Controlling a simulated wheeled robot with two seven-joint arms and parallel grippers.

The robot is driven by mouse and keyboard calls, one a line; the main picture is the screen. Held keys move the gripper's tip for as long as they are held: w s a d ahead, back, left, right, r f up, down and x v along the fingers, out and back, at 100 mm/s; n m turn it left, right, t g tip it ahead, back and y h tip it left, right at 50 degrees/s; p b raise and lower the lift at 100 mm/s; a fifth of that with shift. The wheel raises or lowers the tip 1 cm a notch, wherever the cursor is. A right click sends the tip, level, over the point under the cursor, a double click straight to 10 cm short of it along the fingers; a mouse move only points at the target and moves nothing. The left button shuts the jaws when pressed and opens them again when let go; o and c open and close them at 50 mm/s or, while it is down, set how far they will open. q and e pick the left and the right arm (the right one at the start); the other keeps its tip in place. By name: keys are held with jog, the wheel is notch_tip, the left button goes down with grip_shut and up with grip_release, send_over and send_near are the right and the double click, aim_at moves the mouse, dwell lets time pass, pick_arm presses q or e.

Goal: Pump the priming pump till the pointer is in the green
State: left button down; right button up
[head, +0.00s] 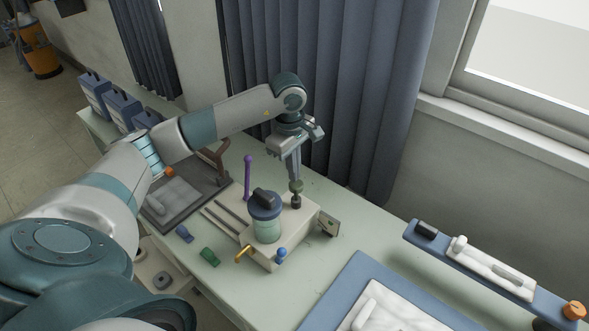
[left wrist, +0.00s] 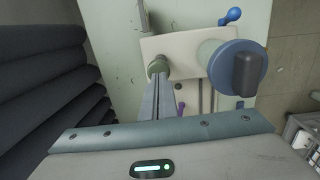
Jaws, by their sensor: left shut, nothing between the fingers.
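The pump unit is a cream box (head: 300,226) on the pale green table. A jar with a blue lid (head: 266,208) stands on it. A dark green-grey knob (head: 297,186) on a short dark stem rises from the box top beside the jar. My left gripper (head: 295,178) points down with its fingers together and its tips at the knob; whether they touch it I cannot tell. In the left wrist view the knob (left wrist: 157,66) shows just past the fingertips, and the blue lid (left wrist: 230,66) is to its right. No pointer or green band is readable. My right gripper is not in view.
A purple-knobbed lever (head: 248,172), a brass spout (head: 243,254) and a blue ball knob (head: 281,254) are close by the box. Blue (head: 184,234) and green (head: 209,256) small pieces lie in front. A blue-edged tray (head: 335,292) is at right; a dark curtain (head: 330,90) hangs behind.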

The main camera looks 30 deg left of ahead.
aim_at(294, 186)
pick_arm(q)
jog(key=shift+f+p, duration=0.35)
jog(key=shift+f, duration=0.65)
notch_tip(294, 186, down, 5)
jog(key=b, duration=0.4)
jog(key=shift+r+b, duration=0.2)
jog(key=shift+b, duration=0.2)
jog(key=shift+s, duration=0.1)
jog(key=shift+s+d+f, duration=0.1)
jog(key=shift+f, duration=0.1)
jog(key=shift+r, duration=0.15)
